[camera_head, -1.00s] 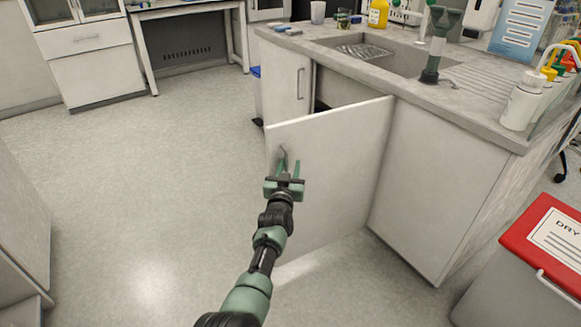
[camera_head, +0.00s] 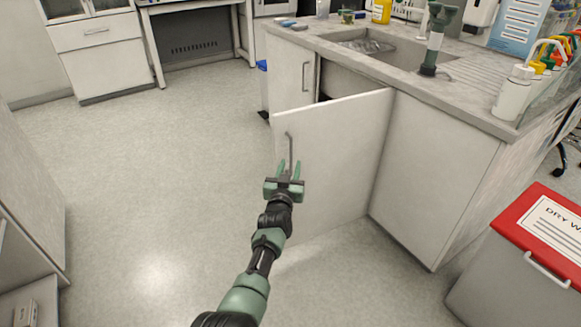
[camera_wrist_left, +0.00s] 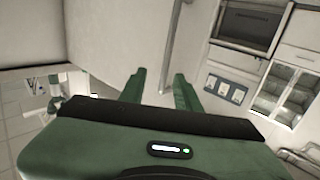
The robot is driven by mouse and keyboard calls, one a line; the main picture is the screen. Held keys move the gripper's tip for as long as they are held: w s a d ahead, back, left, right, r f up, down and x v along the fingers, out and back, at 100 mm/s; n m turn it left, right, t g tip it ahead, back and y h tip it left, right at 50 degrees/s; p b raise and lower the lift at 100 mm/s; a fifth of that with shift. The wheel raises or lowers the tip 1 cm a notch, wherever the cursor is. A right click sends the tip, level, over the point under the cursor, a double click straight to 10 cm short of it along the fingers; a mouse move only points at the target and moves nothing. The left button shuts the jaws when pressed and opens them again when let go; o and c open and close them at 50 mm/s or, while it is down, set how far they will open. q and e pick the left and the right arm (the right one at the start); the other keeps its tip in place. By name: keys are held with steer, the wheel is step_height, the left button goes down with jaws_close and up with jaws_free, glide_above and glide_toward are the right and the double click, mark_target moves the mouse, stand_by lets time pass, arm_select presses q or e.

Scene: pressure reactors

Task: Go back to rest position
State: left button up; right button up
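My left gripper (camera_head: 289,170) reaches in from the bottom of the head view. Just beyond the fingertips is the handle (camera_head: 290,141) of a white cabinet door (camera_head: 335,160). The door stands open under the sink counter. The fingers look apart from the handle, with the handle above them in the picture. My right gripper is not in view.
The stone counter (camera_head: 470,100) holds a sink (camera_head: 375,45), a white bottle (camera_head: 513,93) and other items. A grey bin (camera_head: 500,290) with a red lid (camera_head: 545,235) stands at the lower right. A cabinet is at the left edge. The floor (camera_head: 160,180) at left is clear.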

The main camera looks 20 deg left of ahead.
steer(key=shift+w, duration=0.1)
